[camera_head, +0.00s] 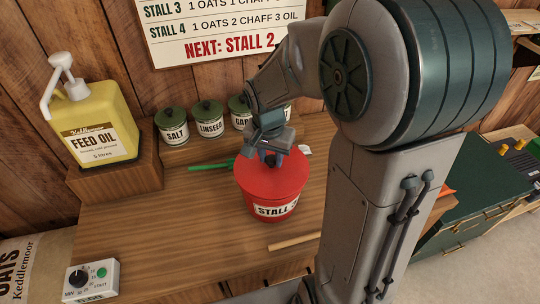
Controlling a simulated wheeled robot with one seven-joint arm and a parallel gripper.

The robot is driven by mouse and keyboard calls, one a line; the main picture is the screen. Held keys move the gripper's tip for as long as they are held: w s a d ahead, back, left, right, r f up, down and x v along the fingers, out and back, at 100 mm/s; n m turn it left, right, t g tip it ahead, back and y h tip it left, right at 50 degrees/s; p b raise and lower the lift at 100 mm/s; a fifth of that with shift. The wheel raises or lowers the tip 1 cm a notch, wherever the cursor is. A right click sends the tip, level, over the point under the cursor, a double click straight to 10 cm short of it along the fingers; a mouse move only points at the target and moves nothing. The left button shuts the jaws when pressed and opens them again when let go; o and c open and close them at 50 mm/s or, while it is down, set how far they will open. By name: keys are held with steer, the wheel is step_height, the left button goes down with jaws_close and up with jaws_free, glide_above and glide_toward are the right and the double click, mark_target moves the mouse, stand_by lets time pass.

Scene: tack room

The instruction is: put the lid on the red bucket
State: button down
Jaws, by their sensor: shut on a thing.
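The red bucket (275,207) stands upright on the wooden counter, with a white "STALL" label on its front, the end of which is hard to read. A red round lid (292,175) covers its top. I cannot tell from this view whether it sits fully on the rim or is slightly above it. My gripper (269,158) is over the middle of the lid, pointing down, shut on the lid at its dark centre grip. The fingertips and most of the grip are hidden by the gripper body.
Canisters labelled salt (173,127) and linseed (207,118) stand behind, with others partly hidden by my arm. A green-handled tool (208,166) lies left of the bucket, a wooden stick (293,242) in front. A yellow feed oil jug (98,128) and a timer box (92,280) are left.

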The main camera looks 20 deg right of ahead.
mark_target(269, 171)
steer(key=shift+f+b, duration=0.65)
steer(key=c, duration=1.4)
jaws_free()
steer(key=shift+o, duration=0.2)
step_height(269, 171, up, 11)
steer(key=s+p, duration=0.1)
steer(key=p, duration=0.6)
steer(key=shift+a, duration=0.4)
steer(key=shift+s, duration=0.1)
steer(key=s+n+t+b, duration=0.2)
steer(key=s+n+b, duration=0.3)
steer(key=s, duration=0.8)
steer(key=shift+d+r+n+t+y, duration=0.35)
steer(key=shift+d+n+t+y, duration=0.1)
steer(key=shift+n, duration=0.85)
